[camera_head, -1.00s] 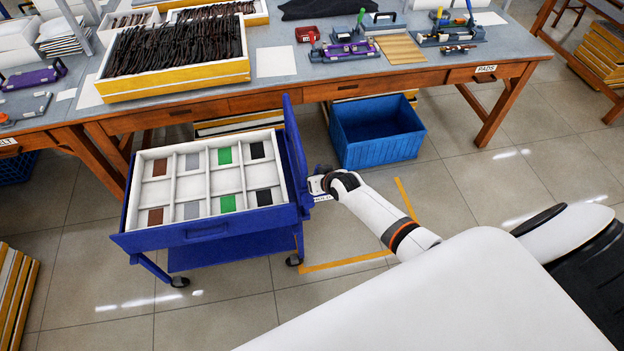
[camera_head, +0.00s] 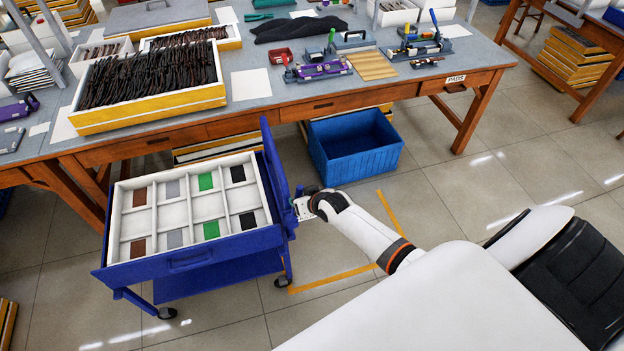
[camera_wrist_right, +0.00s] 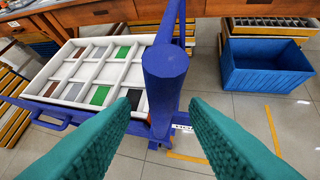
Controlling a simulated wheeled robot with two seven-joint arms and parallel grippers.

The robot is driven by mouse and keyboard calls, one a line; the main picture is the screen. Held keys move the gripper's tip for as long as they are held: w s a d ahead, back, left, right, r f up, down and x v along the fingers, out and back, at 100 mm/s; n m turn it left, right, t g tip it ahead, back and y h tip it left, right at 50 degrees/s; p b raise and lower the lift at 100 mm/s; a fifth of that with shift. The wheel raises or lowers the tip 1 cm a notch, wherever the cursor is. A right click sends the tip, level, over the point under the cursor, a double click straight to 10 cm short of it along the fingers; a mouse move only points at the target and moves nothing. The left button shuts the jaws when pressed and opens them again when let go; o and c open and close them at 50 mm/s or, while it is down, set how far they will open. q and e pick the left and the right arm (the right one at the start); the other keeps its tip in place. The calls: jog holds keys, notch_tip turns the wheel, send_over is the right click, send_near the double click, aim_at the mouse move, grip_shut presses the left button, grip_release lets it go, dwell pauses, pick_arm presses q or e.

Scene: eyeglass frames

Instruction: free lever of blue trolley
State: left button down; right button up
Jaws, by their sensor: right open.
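The blue trolley (camera_head: 180,262) stands left of centre in the head view, with a white divided tray (camera_head: 160,212) on top. It also shows in the right wrist view (camera_wrist_right: 48,122). My right gripper (camera_head: 298,208) is at the trolley's right side, near its upright end frame. In the right wrist view my right gripper's teal fingers (camera_wrist_right: 160,110) are spread apart and empty. A thick blue round bar end (camera_wrist_right: 165,75) lies just beyond and between the fingertips. I cannot tell whether this bar is the lever. The fingers do not visibly touch it. My left gripper is not in view.
A blue bin (camera_head: 355,148) stands on the floor right of the trolley, under the wooden workbench (camera_head: 290,112). Yellow floor tape (camera_head: 335,279) marks an area beside the trolley. Tiled floor to the right is open. Colour swatches lie in the tray.

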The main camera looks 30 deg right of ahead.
jog(key=v, duration=0.8)
jog(key=shift+s+r, duration=0.3)
jog(key=shift+s, duration=0.05)
jog(key=s+f+g+b, duration=0.1)
jog(key=s+f, duration=0.4)
jog(key=f, duration=0.3)
jog(key=s+f+n+g+b, duration=0.15)
jog(key=s+f, duration=0.25)
jog(key=f, duration=0.4)
jog(key=s+f+m+g+b, duration=0.1)
jog(key=s+f, duration=0.4)
jog(key=f, duration=0.3)
jog(key=s+a+f+n+g+b, duration=0.1)
jog(key=s+a+f+n+g, duration=0.1)
jog(key=s+f, duration=0.5)
jog(key=s+a+f+n+g+b, duration=0.1)
jog(key=s+a+f+g, duration=0.2)
jog(key=s+f, duration=0.5)
jog(key=s+a, duration=0.1)
jog(key=s, duration=1)
jog(key=shift+s+a+f+n+h+b, duration=0.2)
jog(key=shift+s+a+n+h+b, duration=0.1)
jog(key=shift+s+a+n, duration=0.1)
